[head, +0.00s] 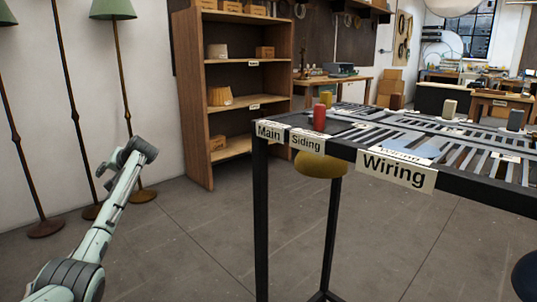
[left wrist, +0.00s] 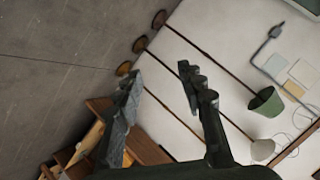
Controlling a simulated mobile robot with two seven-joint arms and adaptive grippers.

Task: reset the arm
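My left arm comes in from the lower left in the head view, bent at the wrist, over open floor and left of the table. Its left gripper (head: 106,170) is small there and partly hidden by the wrist. In the left wrist view the left gripper (left wrist: 158,75) has its two fingers spread apart, with nothing held between them. Floor lamps stand beyond it; a green lampshade (left wrist: 266,102) shows at the right there. My right gripper is in neither view.
A black-framed table (head: 460,186) labelled Main, Siding and Wiring stands at the right, bearing a red cylinder (head: 320,118) and a yellow cylinder (head: 326,98). A wooden shelf (head: 190,100) stands behind. A green-shaded floor lamp (head: 124,75) stands near the wall. Floor between is clear.

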